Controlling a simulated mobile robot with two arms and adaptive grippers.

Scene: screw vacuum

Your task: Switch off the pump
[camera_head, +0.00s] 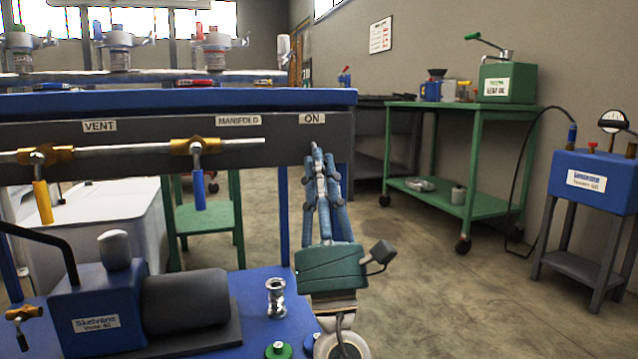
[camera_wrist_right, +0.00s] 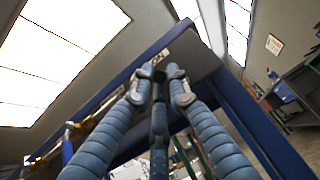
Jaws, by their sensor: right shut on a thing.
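The blue and black vacuum pump (camera_head: 185,300) stands on the lower blue shelf at the left in the head view. The ON label (camera_head: 312,119) is on the right end of the dark panel (camera_head: 280,152). My right gripper (camera_head: 318,158) is raised to the panel just below this label. Its fingers are closed together on the small switch there, which they mostly hide. In the right wrist view the fingertips of my right gripper (camera_wrist_right: 160,78) meet around a small dark part at the panel. My left gripper is not in view.
Two brass valves, VENT (camera_head: 37,156) and MANIFOLD (camera_head: 196,146), sit along the pipe to the left. A steel fitting (camera_head: 276,298) and a green-topped piece (camera_head: 278,350) are on the lower shelf. A green cart (camera_head: 463,195) and blue unit (camera_head: 590,180) stand right, with open floor between.

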